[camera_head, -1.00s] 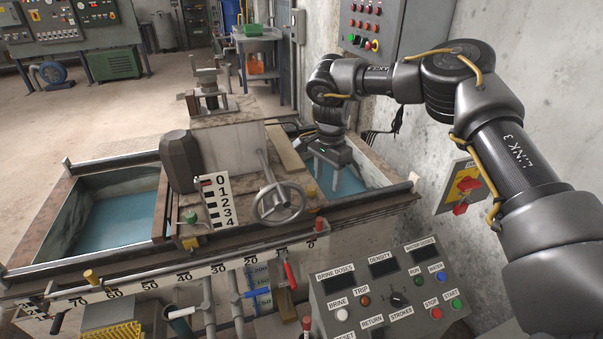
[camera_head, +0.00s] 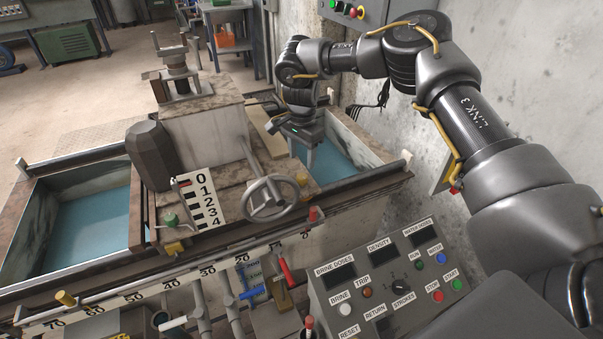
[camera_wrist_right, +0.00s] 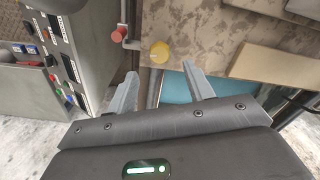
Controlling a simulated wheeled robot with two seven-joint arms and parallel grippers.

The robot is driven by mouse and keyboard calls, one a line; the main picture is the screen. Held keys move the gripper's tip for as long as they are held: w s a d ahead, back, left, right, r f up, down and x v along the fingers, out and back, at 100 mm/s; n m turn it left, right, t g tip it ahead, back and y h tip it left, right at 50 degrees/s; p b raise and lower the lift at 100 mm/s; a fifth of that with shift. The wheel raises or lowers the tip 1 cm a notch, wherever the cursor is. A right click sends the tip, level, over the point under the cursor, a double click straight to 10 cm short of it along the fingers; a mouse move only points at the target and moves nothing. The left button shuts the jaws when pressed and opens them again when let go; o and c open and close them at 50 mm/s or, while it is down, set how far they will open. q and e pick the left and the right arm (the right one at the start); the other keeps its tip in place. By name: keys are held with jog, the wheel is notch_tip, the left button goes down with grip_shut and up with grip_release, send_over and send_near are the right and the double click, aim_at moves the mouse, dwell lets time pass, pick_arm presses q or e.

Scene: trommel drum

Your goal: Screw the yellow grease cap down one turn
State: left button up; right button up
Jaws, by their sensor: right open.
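The yellow grease cap (camera_wrist_right: 159,52) is a round knob on the worn top of the machine in the right wrist view, just beyond my right fingertips. In the head view it looks like the small yellow knob (camera_head: 302,179) right of the handwheel. My right gripper (camera_wrist_right: 160,70) is open and empty, its two grey fingers spread with the cap ahead of the gap. In the head view the right gripper (camera_head: 300,153) points down behind the cap, near the right blue basin. I cannot tell its exact height over the cap. My left gripper is not in view.
A grey handwheel (camera_head: 270,198) and a red-topped knob (camera_head: 314,214) stand close to the cap. The red knob (camera_wrist_right: 118,34) shows left of it in the wrist view. A button panel (camera_head: 385,280) is in front, and the concrete wall (camera_head: 500,60) is at right.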

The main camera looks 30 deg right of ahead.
aim_at(302, 176)
notch_tip(302, 176, down, 6)
jog(key=shift+r, duration=0.1)
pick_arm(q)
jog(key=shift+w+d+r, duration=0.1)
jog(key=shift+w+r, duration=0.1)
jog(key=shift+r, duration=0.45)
pick_arm(e)
jog(key=shift+f, duration=0.55)
